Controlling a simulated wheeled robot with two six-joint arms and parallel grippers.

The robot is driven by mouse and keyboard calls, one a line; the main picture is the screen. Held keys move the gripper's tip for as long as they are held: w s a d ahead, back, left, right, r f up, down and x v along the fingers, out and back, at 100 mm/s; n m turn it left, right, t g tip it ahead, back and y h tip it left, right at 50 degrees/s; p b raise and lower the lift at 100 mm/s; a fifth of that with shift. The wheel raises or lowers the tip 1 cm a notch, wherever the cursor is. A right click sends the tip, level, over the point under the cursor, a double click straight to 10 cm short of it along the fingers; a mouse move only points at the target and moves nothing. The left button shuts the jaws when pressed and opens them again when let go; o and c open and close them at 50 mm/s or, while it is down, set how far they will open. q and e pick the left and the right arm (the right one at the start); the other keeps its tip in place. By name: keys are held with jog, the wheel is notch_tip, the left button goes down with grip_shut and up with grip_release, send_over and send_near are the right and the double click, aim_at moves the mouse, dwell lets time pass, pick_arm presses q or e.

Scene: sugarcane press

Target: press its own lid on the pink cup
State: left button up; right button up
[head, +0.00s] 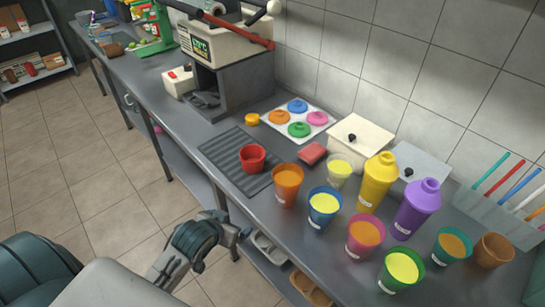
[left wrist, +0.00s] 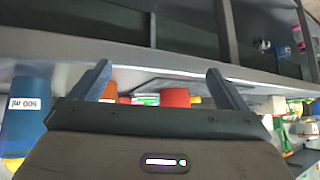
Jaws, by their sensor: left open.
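The pink cup (head: 365,237), with orange contents and no lid on it, stands on the counter between the blue and green cups. A pink lid (head: 317,118) lies on a white tray (head: 270,122) with a blue, an orange and a green lid. My left gripper (head: 226,238) is at the counter's front edge, left of the cups and apart from the pink cup and its lid. In the left wrist view its two fingers (left wrist: 158,72) are spread with nothing held between them. My right gripper is not in view.
A red cup (head: 252,158) stands on a dark ribbed mat (head: 222,150). Orange (head: 287,185) and blue (head: 324,207) cups stand left of the pink cup. Yellow (head: 378,180) and purple (head: 416,208) bottles stand behind it. The press (head: 225,75) is at the back left.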

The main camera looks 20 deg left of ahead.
pick_arm(q)
jog(key=s+d+f+g, duration=0.35)
jog(key=s+f, duration=0.25)
jog(key=s, duration=0.5)
jog(key=s+a+f+g, duration=0.1)
jog(key=s+f+g, duration=0.15)
jog(key=f, duration=1.15)
jog(key=s+a+f+g, duration=0.1)
jog(key=s+f, duration=0.3)
jog(key=f, duration=1)
jog(key=s+a+f, duration=0.1)
jog(key=s+f, duration=1.5)
jog(key=s, duration=0.1)
jog(key=shift+a+g, duration=0.2)
jog(key=shift+g, duration=0.2)
